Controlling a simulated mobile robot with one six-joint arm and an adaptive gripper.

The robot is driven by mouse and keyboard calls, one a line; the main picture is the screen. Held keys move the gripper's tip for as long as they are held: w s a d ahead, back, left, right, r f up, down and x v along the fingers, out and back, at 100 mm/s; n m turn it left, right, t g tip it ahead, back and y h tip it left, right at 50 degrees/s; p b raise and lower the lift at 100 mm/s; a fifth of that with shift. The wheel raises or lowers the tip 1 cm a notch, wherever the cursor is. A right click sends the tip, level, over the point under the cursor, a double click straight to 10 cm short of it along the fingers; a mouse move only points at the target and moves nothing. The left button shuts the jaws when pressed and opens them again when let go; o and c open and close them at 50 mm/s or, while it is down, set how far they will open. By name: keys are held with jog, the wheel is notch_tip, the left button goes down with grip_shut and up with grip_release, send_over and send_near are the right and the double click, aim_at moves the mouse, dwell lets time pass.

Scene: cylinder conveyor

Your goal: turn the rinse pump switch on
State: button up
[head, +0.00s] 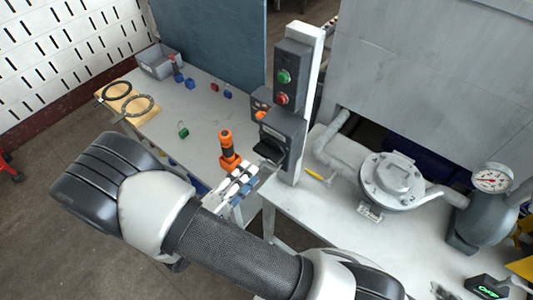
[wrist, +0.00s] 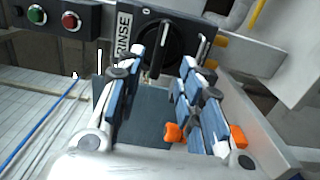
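The rinse pump switch is a black rotary knob (wrist: 163,50) on a dark box beside a white "RINSE" label (wrist: 124,36) in the wrist view. A pale line shows on the knob's handle. In the head view the switch box (head: 283,135) is fixed low on a white post, its knob facing left and partly hidden. My gripper (wrist: 162,57) is open, with one fingertip on each side of the knob's handle in the wrist view. I cannot tell whether the fingers touch it. In the head view my gripper (head: 246,172) is just left of the box, with nothing seen between its fingers.
Above the switch, a box carries a green button (head: 284,76) and a red button (head: 281,98). An orange-and-black tool (head: 228,150) stands on the grey table behind my gripper. A pump (head: 392,180) and gauge (head: 491,179) stand on the right bench. Several padlocks lie farther back.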

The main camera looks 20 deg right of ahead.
aim_at(264, 157)
jog(key=x, duration=0.9)
jog(key=shift+d, duration=0.1)
jog(key=shift+c, duration=0.4)
grip_shut()
